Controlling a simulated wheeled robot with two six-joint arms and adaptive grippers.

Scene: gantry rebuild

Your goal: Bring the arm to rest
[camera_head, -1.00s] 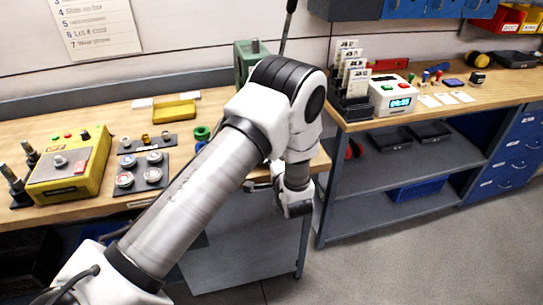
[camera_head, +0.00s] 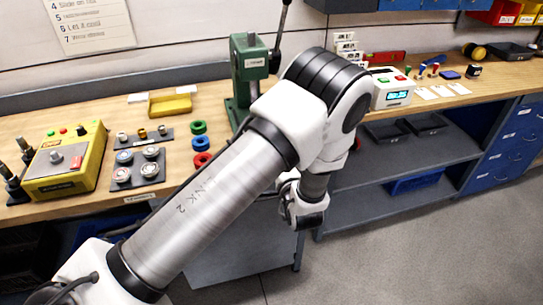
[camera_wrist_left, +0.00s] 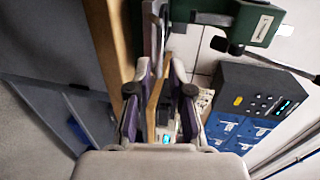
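My left arm (camera_head: 205,205) reaches in from the lower left of the head view, across the front of the workbench. Its elbow is raised in the middle, and its wrist hangs in front of the bench edge. My left gripper's fingers do not show clearly there. In the left wrist view my left gripper (camera_wrist_left: 160,92) has its two fingers apart with nothing between them. Bench edges and shelving show beyond the fingers. My right arm and gripper are in neither view.
A green press (camera_head: 248,75) stands close behind my elbow. A yellow control box (camera_head: 65,160), a dark tray of round parts (camera_head: 140,165) and coloured rings (camera_head: 200,143) lie on the left bench. A white device (camera_head: 392,90) stands right. Floor at lower right is clear.

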